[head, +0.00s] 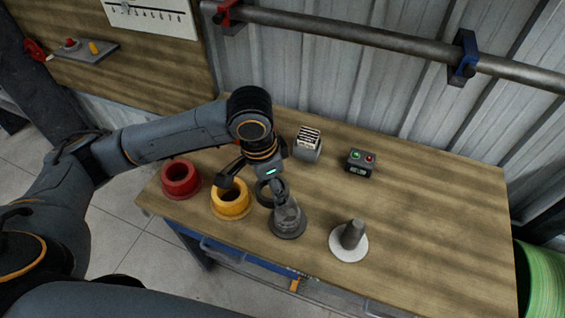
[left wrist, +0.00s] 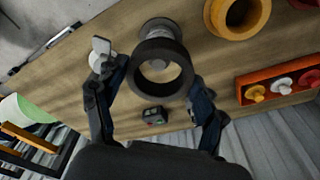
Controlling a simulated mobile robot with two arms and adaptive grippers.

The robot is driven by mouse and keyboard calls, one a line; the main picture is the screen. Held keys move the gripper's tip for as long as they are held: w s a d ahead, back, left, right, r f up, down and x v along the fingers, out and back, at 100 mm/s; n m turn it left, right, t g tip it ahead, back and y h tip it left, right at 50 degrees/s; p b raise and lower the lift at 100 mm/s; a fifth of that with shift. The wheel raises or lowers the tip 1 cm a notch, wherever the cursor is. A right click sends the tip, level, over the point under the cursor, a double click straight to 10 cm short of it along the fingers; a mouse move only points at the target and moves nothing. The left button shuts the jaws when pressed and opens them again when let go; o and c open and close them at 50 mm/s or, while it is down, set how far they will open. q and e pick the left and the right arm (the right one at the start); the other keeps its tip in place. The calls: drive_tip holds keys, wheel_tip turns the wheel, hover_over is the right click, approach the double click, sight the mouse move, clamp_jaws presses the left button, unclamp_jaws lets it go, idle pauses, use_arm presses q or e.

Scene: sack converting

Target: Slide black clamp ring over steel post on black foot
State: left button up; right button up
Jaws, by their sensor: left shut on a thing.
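The black clamp ring (head: 270,202) is in my left gripper (head: 262,186) above the table; in the left wrist view the ring (left wrist: 137,70) sits between the two fingers (left wrist: 160,78). The steel post (head: 288,212) stands upright on its round black foot (head: 288,234), just in front of the ring in the head view. In the left wrist view the post and foot (left wrist: 160,27) show beyond the ring's upper edge. Whether ring and post touch is unclear. My right gripper is out of view.
A yellow ring (head: 230,204) and a red ring (head: 180,180) stand to the left. A dark post on a white foot (head: 348,251) stands to the right. A button box (head: 361,162) and a slotted grey block (head: 308,145) are behind. The table's right side is clear.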

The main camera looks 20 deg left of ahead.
sight(284, 180)
use_arm(q)
drive_tip(key=w+m+p, duration=0.1)
drive_tip(key=m, duration=0.1)
drive_tip(key=d+m, duration=0.1)
drive_tip(key=m, duration=0.1)
drive_tip(key=w+d+m+p, duration=0.1)
drive_tip(key=shift+w+m+g+p, duration=0.3)
drive_tip(key=shift+w+m+p, duration=0.05)
drive_tip(key=shift+m, duration=0.05)
drive_tip(key=shift+w+d+f+m+p, duration=0.15)
drive_tip(key=shift+w+f+m+p, duration=0.2)
drive_tip(key=shift+m, duration=0.6)
drive_tip(key=shift+w+d+f+m+p, duration=0.2)
drive_tip(key=shift+w+m+p, duration=0.15)
drive_tip(key=shift+m, duration=0.6)
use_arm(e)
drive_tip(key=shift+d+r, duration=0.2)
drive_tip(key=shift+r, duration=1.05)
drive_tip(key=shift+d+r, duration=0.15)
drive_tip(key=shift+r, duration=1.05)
use_arm(q)
drive_tip(key=shift+f+b, duration=0.35)
drive_tip(key=shift+f, duration=2.05)
drive_tip(key=shift+f+b, duration=1.3)
drive_tip(key=shift+f, duration=1.55)
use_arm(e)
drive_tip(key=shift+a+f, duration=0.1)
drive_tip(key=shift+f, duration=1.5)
